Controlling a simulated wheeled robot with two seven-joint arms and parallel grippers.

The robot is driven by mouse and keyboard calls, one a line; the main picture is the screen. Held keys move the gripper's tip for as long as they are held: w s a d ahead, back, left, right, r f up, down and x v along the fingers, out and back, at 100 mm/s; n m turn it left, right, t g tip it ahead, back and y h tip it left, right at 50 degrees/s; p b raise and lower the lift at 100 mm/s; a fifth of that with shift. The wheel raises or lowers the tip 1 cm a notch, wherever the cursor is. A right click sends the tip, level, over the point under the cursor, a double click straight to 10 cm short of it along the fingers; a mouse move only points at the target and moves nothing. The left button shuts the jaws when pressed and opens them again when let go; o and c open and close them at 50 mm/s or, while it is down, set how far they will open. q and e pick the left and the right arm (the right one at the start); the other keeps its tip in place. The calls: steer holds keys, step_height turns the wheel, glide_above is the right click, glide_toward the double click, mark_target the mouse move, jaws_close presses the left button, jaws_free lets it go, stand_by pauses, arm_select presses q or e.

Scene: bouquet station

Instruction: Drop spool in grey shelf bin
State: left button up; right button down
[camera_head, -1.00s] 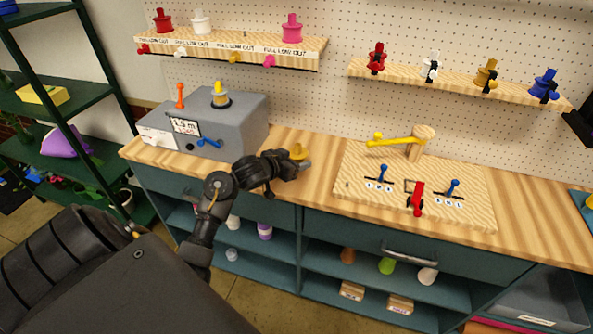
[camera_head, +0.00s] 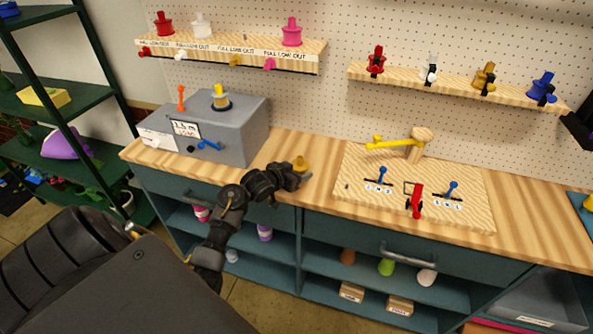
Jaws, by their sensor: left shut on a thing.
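My left gripper (camera_head: 299,178) reaches in from the left over the front part of the wooden counter. My right gripper is not in view.
A grey machine (camera_head: 235,128) stands left on the counter (camera_head: 320,150). A wooden board (camera_head: 350,165) with levers and a yellow-armed post lies right of my gripper. Spools line two wall shelves (camera_head: 460,82). Open cubbies below the counter hold vases and small boxes.

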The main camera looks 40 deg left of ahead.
arm_select(q)
steer(key=shift+f, duration=0.1)
steer(key=o, duration=1.1)
